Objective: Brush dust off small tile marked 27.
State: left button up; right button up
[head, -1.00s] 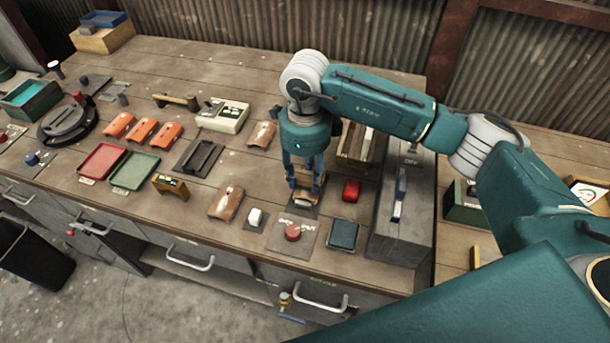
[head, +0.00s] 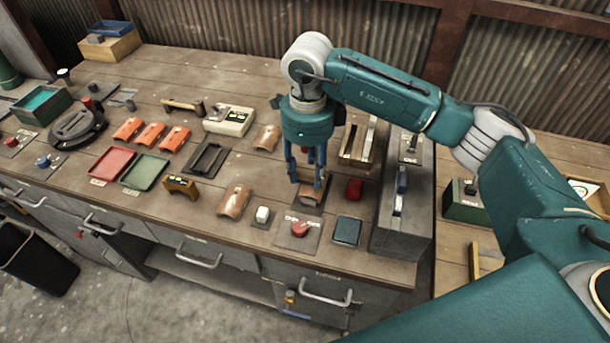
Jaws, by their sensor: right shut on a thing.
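My right gripper (head: 306,184) points down over the front right part of the bench. Its blue fingers are around a small brown thing that they mostly hide; I cannot tell whether it is a brush. Below and between the fingertips a brown tile (head: 311,197) lies on a dark plate. Whether the held thing touches this tile is unclear. Other curved brown tiles lie to the left (head: 235,201) and behind (head: 267,138). Three orange tiles (head: 151,135) lie further left. No number 27 is readable, and dust cannot be made out. My left gripper is not in view.
A tall grey box (head: 400,235) stands to the right. Red (head: 110,165) and green (head: 145,172) trays lie left.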

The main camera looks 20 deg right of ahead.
jog(key=shift+r+p, duration=0.45)
jog(key=shift+r, duration=0.9)
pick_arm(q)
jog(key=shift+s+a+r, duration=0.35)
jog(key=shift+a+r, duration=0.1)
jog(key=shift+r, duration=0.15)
